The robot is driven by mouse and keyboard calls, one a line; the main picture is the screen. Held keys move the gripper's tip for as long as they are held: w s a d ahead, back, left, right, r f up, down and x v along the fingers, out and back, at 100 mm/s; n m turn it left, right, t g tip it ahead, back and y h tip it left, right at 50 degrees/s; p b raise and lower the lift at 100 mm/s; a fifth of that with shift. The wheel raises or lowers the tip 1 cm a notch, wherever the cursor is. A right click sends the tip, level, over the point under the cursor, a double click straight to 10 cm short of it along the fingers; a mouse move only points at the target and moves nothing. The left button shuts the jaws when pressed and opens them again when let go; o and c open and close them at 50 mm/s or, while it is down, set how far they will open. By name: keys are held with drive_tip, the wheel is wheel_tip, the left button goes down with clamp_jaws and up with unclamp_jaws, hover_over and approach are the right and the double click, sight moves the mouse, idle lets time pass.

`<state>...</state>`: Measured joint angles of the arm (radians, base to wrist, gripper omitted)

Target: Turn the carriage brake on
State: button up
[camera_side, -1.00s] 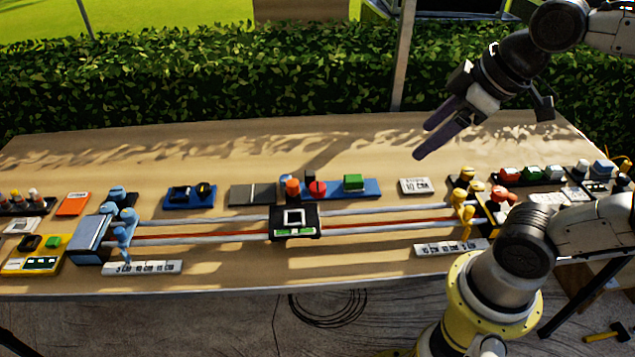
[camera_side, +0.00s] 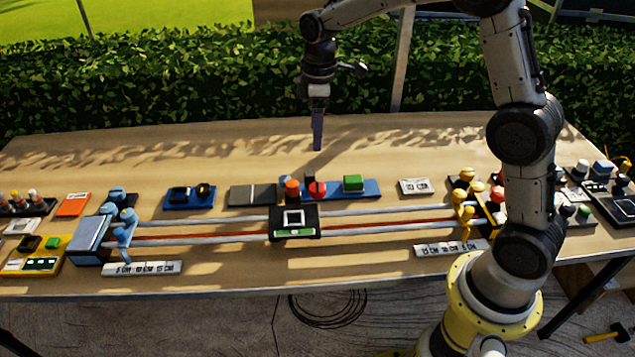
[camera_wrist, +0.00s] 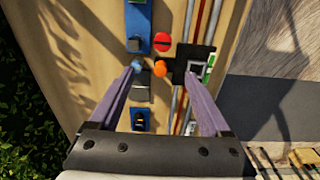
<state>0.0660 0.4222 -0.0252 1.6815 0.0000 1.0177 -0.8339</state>
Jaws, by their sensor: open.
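The carriage (camera_side: 294,223), a black block with a white square frame and a green label, sits mid-way along the rails; it also shows in the wrist view (camera_wrist: 207,58). An orange knob (camera_side: 292,188) stands just behind it, with a red slotted disc (camera_side: 317,189) beside it. In the wrist view the orange knob (camera_wrist: 160,68) and red disc (camera_wrist: 162,42) lie next to the carriage. I cannot tell which part is the brake. My gripper (camera_side: 317,149) points down, above and behind these parts. Its purple fingers (camera_wrist: 161,72) are open and empty, apart from everything.
A blue board with a green block (camera_side: 353,183) lies right of the disc, and a dark grey plate (camera_side: 252,195) left of the knob. Blue posts (camera_side: 125,225) and yellow posts (camera_side: 466,205) stand at the rail ends. The table's back strip (camera_side: 220,145) is clear.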

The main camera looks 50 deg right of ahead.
sight(318, 187)
drive_tip(key=shift+g, duration=0.3)
wheel_tip(318, 187, down, 16)
drive_tip(key=shift+d+r, duration=0.1)
idle(0.3)
clamp_jaws()
